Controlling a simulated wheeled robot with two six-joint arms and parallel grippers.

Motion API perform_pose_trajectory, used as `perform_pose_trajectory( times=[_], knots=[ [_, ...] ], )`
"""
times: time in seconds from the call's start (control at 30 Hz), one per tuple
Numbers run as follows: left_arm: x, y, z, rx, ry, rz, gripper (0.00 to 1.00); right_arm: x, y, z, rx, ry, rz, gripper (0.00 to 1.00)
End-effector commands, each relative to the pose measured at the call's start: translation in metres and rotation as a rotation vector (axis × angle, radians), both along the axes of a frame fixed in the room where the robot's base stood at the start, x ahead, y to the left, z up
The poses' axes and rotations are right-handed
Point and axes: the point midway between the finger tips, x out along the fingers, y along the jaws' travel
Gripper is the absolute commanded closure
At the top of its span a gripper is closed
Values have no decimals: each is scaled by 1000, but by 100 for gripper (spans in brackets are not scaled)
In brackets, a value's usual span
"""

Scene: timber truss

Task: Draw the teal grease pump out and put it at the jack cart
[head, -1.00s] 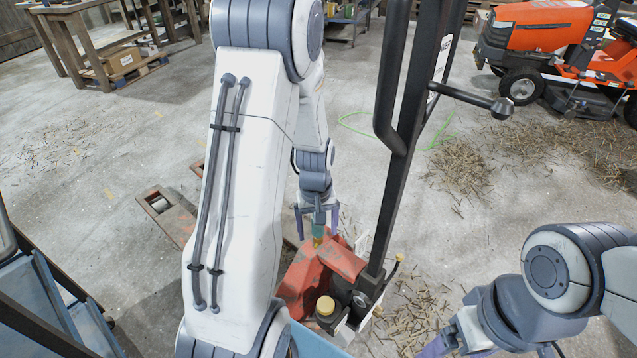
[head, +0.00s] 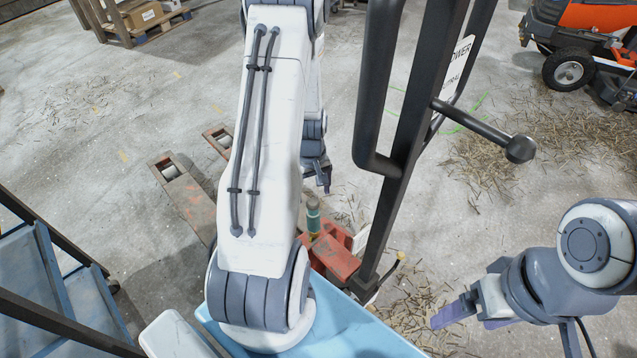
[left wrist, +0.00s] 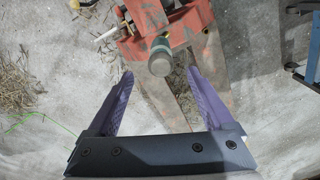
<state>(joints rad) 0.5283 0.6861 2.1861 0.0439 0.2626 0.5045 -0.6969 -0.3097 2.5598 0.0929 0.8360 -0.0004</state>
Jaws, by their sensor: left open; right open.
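The teal grease pump (head: 313,215) stands upright on the red body of the pallet-jack cart (head: 332,257). In the left wrist view the pump (left wrist: 160,56) shows from above, just beyond my fingertips, on the cart's red body (left wrist: 165,15). My left gripper (head: 325,182) is behind the pump in the head view, partly hidden by my arm. Its two purple fingers (left wrist: 160,78) are spread and empty, with the pump apart from them. My right gripper (head: 465,315) is open and empty at the lower right, well away from the pump.
The cart's black handle (head: 400,150) rises just right of the pump, with a knobbed lever (head: 485,132). The cart's forks (head: 185,200) lie to the left. A blue step unit (head: 60,290) stands at the lower left. An orange mower (head: 585,50) stands back right. Straw litters the floor.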

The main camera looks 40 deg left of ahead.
Motion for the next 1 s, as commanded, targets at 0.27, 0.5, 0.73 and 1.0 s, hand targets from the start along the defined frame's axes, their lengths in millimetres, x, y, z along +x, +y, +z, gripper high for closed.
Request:
perform_pose_trajectory(
  times=[0.27, 0.5, 0.73, 1.0],
  knots=[
    [-2, 1, -49, -3, 4, 3, 14, 0, 0, -10, 0, 0, 0, 16],
    [0, 0, -86, -2, 1, 1, 14, 0, 0, -19, 0, 0, 0, 16],
    [2, -1, -98, 0, -1, -2, 14, 0, 0, -21, 0, 0, 0, 16],
    [2, -1, -98, 0, -1, -1, 18, 0, 0, -21, 0, 0, 0, 16]
  ],
)
